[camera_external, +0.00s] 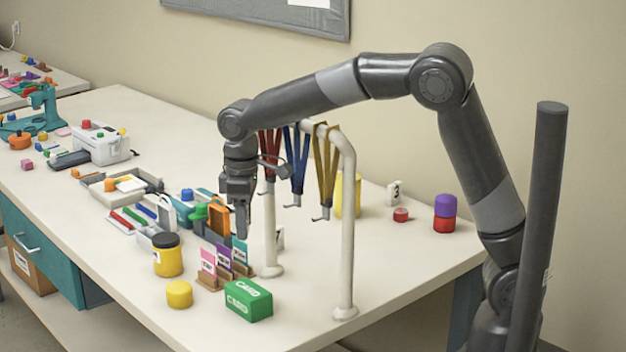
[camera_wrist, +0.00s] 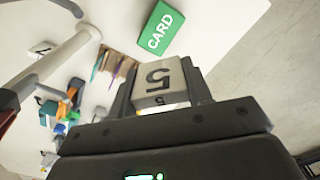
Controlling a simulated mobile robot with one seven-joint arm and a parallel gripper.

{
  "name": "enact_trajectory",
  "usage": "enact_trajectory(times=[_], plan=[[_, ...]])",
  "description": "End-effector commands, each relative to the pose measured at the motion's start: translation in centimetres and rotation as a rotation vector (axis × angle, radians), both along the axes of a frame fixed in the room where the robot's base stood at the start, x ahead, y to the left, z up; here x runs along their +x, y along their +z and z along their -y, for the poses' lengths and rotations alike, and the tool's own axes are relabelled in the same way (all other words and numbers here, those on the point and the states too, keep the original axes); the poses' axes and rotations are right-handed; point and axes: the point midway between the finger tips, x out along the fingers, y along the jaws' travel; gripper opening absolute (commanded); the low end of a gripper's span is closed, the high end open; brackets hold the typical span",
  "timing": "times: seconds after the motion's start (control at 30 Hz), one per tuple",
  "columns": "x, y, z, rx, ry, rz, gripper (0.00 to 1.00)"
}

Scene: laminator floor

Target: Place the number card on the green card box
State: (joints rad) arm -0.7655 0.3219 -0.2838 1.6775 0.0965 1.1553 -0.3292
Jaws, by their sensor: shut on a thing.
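My gripper (camera_external: 241,222) is shut on a white number card marked 5 (camera_wrist: 158,78), seen between the two fingers in the wrist view. In the external view my gripper hangs above the table, behind and slightly left of the green card box, and the held card cannot be made out. The green card box (camera_external: 248,300), with CARD in white letters, sits near the table's front edge. It also shows in the wrist view (camera_wrist: 160,29), beyond the held card and apart from it.
A white rack (camera_external: 347,240) with hanging lanyards stands right of my gripper. Small upright colored cards in a brown holder (camera_external: 211,281) are behind the box. A yellow jar (camera_external: 168,257) and yellow cylinder (camera_external: 179,294) stand left.

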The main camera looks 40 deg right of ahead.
Motion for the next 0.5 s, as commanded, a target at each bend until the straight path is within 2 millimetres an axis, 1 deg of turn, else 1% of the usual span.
enact_trajectory(times=[0.03,0.17,0.3,0.4,0.5], plan=[[-0.1,-1.0,0.0,-0.001,0.0,-0.002,0.23],[0.0,-3.0,0.0,-0.001,-0.001,-0.002,0.23],[-0.1,-5.7,0.0,-0.001,0.0,-0.003,0.23],[0.0,-7.3,0.0,-0.001,-0.001,-0.001,0.23],[0.0,-8.3,0.0,0.0,0.0,-0.001,0.23]])
